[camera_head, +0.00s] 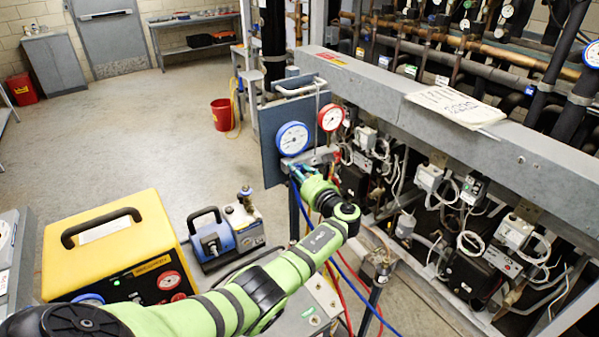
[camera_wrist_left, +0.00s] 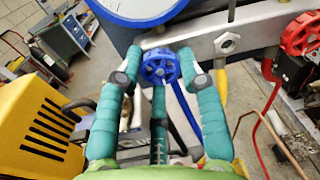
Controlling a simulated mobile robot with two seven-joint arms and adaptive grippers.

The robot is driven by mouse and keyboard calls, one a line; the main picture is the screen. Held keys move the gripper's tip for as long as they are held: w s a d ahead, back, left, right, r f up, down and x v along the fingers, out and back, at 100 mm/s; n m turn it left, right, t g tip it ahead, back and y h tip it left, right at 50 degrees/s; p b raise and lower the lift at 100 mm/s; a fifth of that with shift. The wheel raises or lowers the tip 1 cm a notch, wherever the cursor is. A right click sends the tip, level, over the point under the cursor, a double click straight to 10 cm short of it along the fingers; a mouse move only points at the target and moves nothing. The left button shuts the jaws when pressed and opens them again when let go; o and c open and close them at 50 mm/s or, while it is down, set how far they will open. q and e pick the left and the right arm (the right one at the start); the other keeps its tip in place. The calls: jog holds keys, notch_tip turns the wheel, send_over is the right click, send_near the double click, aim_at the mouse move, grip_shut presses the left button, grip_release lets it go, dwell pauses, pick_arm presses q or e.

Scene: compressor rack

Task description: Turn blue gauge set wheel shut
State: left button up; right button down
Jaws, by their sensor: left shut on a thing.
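The gauge set has a blue-rimmed gauge (camera_head: 292,138) and a red-rimmed gauge (camera_head: 331,117) above a grey metal manifold bar (camera_head: 318,155). In the left wrist view the blue wheel (camera_wrist_left: 160,67) sits on the manifold (camera_wrist_left: 205,43) below the blue gauge (camera_wrist_left: 138,8). My left gripper (camera_head: 297,172) is at the manifold's left end. In the left wrist view its teal fingers (camera_wrist_left: 160,75) are shut on the blue wheel, one on each side and another below. The red wheel (camera_wrist_left: 300,34) is apart, to the right. My right gripper does not show.
Blue and red hoses (camera_head: 352,272) hang below the manifold. The compressor rack (camera_head: 450,130) with its pipes stands to the right. A yellow machine (camera_head: 105,250) and a blue pump (camera_head: 226,238) stand at the left. Floor behind is open, with a red bucket (camera_head: 222,114).

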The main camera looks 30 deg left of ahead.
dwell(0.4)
pick_arm(q)
jog(key=o, duration=1.1)
jog(key=shift+o, duration=0.2)
jog(key=v, duration=1.2)
